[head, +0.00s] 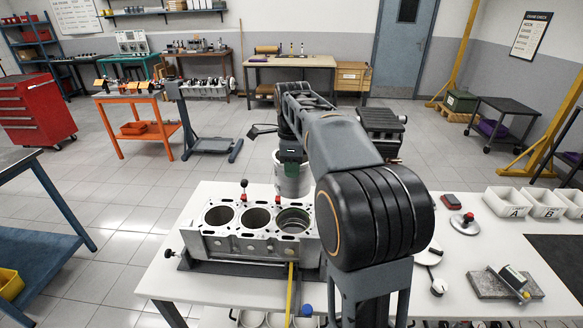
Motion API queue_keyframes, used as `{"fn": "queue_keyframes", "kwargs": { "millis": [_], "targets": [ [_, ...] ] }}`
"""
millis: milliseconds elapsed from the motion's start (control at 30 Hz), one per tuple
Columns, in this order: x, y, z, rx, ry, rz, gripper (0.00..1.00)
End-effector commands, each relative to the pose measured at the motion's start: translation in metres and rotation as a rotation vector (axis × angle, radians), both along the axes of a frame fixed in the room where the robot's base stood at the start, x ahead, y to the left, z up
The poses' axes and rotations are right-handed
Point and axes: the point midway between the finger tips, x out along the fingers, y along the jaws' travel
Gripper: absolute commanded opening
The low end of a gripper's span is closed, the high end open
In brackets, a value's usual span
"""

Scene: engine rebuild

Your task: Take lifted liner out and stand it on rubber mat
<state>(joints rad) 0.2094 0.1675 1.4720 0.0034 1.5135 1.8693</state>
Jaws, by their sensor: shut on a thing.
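My gripper (291,156) is shut on a pale grey cylindrical liner (293,182). The liner hangs upright, above or just behind the right part of the engine block (250,246); the single view does not settle its depth. My arm hides part of the grip and the block's right end. The block's top shows three round bores, and the rightmost visible one has a greenish ring inside. A black mat (552,257), apparently the rubber mat, lies at the table's right edge, partly cut off by the frame.
The white table (225,290) carries white bins (515,202) marked A and B, a grey plate (505,284) with a small device, a dial gauge (437,284) and a red-topped tool (466,222). Red- and black-knobbed pins rise by the block. A yellow bar (290,290) leans at its front.

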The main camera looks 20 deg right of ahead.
Motion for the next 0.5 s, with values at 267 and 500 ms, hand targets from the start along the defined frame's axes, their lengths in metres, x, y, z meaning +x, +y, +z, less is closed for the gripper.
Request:
{"fn": "queue_keyframes", "kwargs": {
  "millis": [267, 500],
  "targets": [
    [0.0, 0.0, 0.018, 0.0, -0.002, 0.0, 0.0],
    [0.0, 0.0, 0.03, 0.0, -0.002, 0.0, 0.0]
  ]
}}
